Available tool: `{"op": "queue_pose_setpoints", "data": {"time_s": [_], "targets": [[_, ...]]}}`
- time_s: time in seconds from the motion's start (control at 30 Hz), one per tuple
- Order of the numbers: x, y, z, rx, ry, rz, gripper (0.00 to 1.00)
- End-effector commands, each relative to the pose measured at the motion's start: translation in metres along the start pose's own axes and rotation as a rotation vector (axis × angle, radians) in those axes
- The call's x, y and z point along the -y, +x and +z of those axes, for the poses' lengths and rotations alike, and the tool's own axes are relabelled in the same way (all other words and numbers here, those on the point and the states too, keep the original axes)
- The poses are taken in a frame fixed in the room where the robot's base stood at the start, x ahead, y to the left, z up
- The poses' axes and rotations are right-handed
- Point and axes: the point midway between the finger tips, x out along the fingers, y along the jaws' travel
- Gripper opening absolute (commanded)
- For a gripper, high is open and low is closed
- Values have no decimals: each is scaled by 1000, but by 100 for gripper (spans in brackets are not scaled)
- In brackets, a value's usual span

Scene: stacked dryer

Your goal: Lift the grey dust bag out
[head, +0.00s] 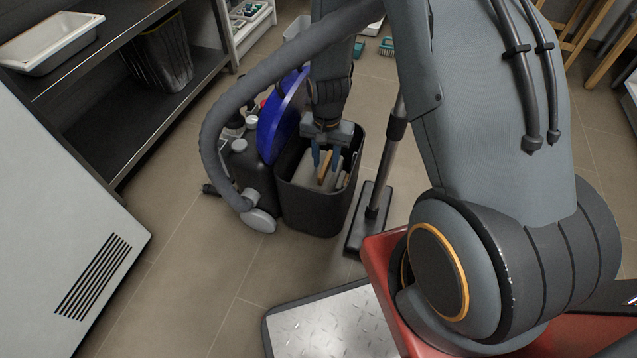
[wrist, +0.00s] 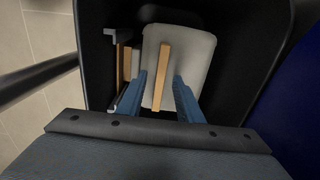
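The grey dust bag (wrist: 190,52) stands inside a black open bin of the vacuum cleaner (head: 312,212), with a tan strip (wrist: 161,75) along its top. It also shows in the head view (head: 308,172), partly hidden by my gripper. My gripper (head: 327,163) reaches down into the bin from above. In the wrist view its two blue fingers (wrist: 160,88) are apart, one on each side of the tan strip, with visible gaps. Whether the fingertips touch the bag is not clear.
Beside the bag in the bin is a narrow item with tan and grey edges (wrist: 124,68). A blue round lid (head: 284,118) stands raised left of the bin. A grey hose (head: 212,130) arches over it. A floor nozzle (head: 368,218) stands at right.

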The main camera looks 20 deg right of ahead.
Motion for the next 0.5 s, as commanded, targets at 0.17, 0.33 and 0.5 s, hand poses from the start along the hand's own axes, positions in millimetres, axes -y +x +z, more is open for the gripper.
{"op": "queue_pose_setpoints", "data": {"time_s": [0.17,0.33,0.5], "targets": [[0,2,0,0,0,0,33],[0,3,0,-1,0,-1,33],[0,3,0,-1,0,-1,29]]}}
